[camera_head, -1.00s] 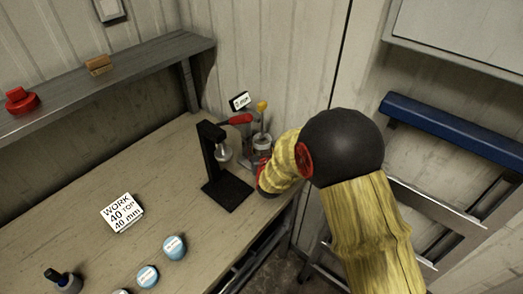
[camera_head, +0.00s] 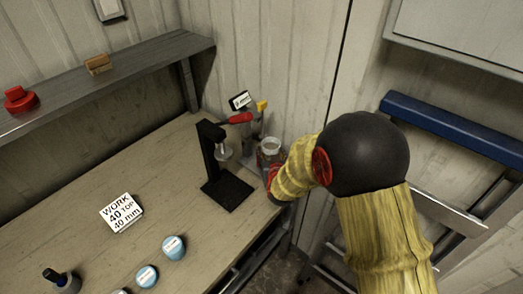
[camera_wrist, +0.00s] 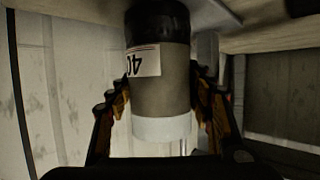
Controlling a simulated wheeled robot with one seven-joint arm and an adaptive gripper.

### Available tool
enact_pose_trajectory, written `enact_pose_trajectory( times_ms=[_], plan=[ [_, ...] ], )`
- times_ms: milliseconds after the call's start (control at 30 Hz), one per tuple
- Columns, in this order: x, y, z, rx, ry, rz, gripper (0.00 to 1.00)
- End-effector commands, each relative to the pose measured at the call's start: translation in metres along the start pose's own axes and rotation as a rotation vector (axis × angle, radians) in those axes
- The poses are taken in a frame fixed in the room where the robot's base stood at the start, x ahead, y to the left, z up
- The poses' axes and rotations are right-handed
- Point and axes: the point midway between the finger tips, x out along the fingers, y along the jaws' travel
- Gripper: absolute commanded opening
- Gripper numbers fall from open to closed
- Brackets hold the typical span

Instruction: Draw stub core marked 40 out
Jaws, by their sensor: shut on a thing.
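A grey cylinder with a white end, the stub core (camera_wrist: 160,88), stands between the fingers of my gripper (camera_wrist: 163,100) in the wrist view. Its pale label shows an upside-down "40", and its far end is black. The fingers close on it from both sides. In the head view the core (camera_head: 270,147) shows its pale round top at the table's right back corner, with my gripper (camera_head: 272,172) around its lower part. Whether its base touches the table is hidden.
A black stand with a red handle (camera_head: 218,165) is just left of the core. A small sign (camera_head: 239,100) and a yellow piece (camera_head: 261,105) are behind it. A "WORK 40 TOP 40 mm" card (camera_head: 122,212) and blue-topped pieces (camera_head: 173,247) are on the table.

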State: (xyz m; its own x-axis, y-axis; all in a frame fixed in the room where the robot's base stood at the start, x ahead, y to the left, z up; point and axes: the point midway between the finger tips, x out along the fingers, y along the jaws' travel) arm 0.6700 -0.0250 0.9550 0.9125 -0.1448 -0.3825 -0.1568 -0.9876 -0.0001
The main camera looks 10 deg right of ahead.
Motion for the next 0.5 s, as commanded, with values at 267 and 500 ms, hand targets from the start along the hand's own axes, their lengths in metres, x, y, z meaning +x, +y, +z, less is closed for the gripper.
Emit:
enact_pose_trajectory(
  times_ms=[267,500],
  plan=[
    [-0.008,0.009,0.001,0.0,0.004,0.001,0.29],
    [-0.014,0.016,0.004,0.0,0.004,0.0,0.29]
  ],
)
